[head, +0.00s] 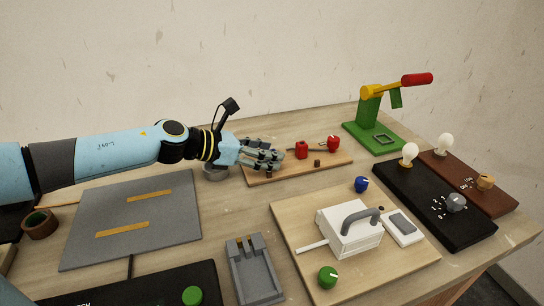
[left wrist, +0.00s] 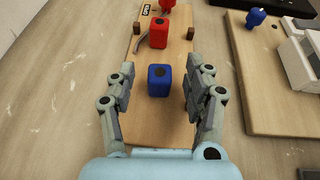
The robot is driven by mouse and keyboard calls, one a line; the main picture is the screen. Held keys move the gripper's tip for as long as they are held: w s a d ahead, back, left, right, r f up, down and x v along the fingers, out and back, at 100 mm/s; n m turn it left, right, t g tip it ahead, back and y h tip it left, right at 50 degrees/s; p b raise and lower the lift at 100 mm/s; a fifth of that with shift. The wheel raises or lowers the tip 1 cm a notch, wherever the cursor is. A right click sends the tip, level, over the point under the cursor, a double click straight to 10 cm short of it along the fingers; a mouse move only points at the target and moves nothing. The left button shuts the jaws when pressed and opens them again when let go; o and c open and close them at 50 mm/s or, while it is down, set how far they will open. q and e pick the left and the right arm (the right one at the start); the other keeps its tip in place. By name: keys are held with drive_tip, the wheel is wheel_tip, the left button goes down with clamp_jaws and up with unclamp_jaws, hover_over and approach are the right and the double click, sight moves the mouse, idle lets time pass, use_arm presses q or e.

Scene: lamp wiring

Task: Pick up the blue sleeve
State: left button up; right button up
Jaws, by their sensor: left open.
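The blue sleeve (left wrist: 159,80) is a small block with a dark hole in its top. In the left wrist view it sits on a wooden board (left wrist: 150,116), between the two sides of my left gripper (left wrist: 160,92). A gap shows on each side of it, so the fingers look apart from it. In the head view my left gripper (head: 272,158) is over the left part of the same board (head: 290,170) and hides the sleeve. My left gripper is open and empty. My right gripper is not in view.
A red block (left wrist: 158,33) and a red piece (head: 333,143) are farther along the board. A blue-handled piece (head: 361,184) and a white box (head: 350,230) are on another board. A green stand (head: 369,112) is at the back. A grey mat (head: 130,220) lies left.

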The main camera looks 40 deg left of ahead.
use_arm(q)
drive_tip(key=c, duration=1)
drive_tip(key=shift+o, duration=0.2)
drive_tip(key=shift+r, duration=0.15)
